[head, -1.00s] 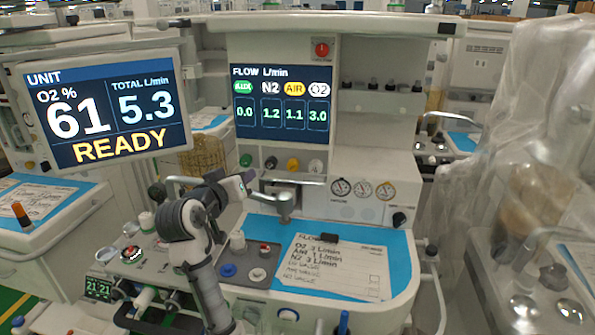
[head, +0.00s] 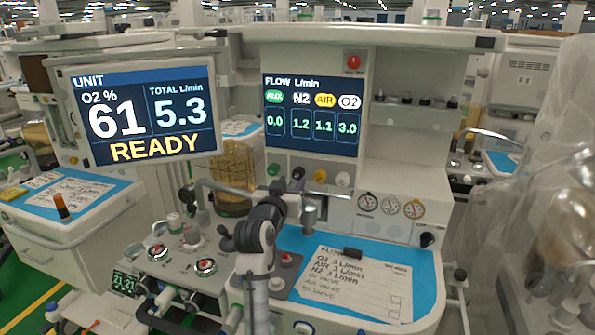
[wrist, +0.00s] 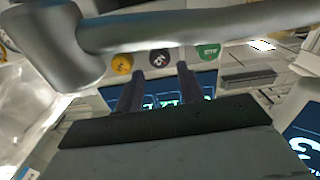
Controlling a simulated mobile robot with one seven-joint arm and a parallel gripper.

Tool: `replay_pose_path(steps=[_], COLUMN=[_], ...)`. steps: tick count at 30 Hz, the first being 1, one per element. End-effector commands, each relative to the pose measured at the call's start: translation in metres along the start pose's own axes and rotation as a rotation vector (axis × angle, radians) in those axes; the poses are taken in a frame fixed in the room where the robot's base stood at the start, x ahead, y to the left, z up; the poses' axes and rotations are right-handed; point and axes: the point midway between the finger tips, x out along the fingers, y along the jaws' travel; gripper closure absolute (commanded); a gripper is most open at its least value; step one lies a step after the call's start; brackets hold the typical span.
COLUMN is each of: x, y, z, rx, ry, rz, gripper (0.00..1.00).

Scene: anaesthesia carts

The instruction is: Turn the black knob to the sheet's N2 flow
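The black N2 knob (head: 298,172) sits between the green knob (head: 273,168) and the yellow knob (head: 319,176) below the flow display (head: 312,115). The display reads N2 1.2, AIR 1.1, O2 3.0. The sheet (head: 350,283) on the blue mat reads O2 3, AIR 1, N2 3 L/min. In the upside-down wrist view, my gripper (wrist: 158,75) has two dark fingers apart with nothing between them. They point towards the black knob (wrist: 158,58), whose face shows just past them. I cannot tell whether they touch it. In the head view my arm hides most of the gripper.
A grey pipe (wrist: 180,27) crosses close to the fingers in the wrist view. A white knob (head: 343,179) is right of the yellow one. A unit screen (head: 145,115) reads O2 61%, total 5.3, READY. A black clip (head: 352,253) lies on the sheet.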

Motion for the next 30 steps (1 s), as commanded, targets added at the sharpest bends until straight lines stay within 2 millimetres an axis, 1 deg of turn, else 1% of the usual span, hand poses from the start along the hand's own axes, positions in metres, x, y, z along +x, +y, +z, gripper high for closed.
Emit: replay_pose_path(steps=[1, 3, 6, 9, 14, 21, 23, 28, 29, 30], x=[0.011, 0.024, 0.038, 0.048, 0.054, 0.055, 0.055, 0.055, 0.055, 0.055], y=[0.000, 0.000, 0.000, 0.000, 0.000, 0.000, 0.000, 0.000, 0.000, 0.000], z=[-0.004, -0.003, -0.002, -0.001, -0.001, 0.000, 0.000, 0.000, 0.000, 0.000], rx=[-0.001, -0.001, -0.001, 0.000, 0.000, 0.000, 0.000, -0.001, -0.001, -0.003], ry=[-0.002, -0.002, -0.002, -0.001, 0.000, 0.000, 0.000, 0.000, 0.000, 0.000], rz=[0.001, 0.001, 0.001, 0.000, -0.001, -0.001, -0.001, -0.001, -0.001, -0.001], gripper=[0.62, 0.62, 0.62, 0.62, 0.62, 0.62, 0.69, 0.91, 0.94, 0.94])
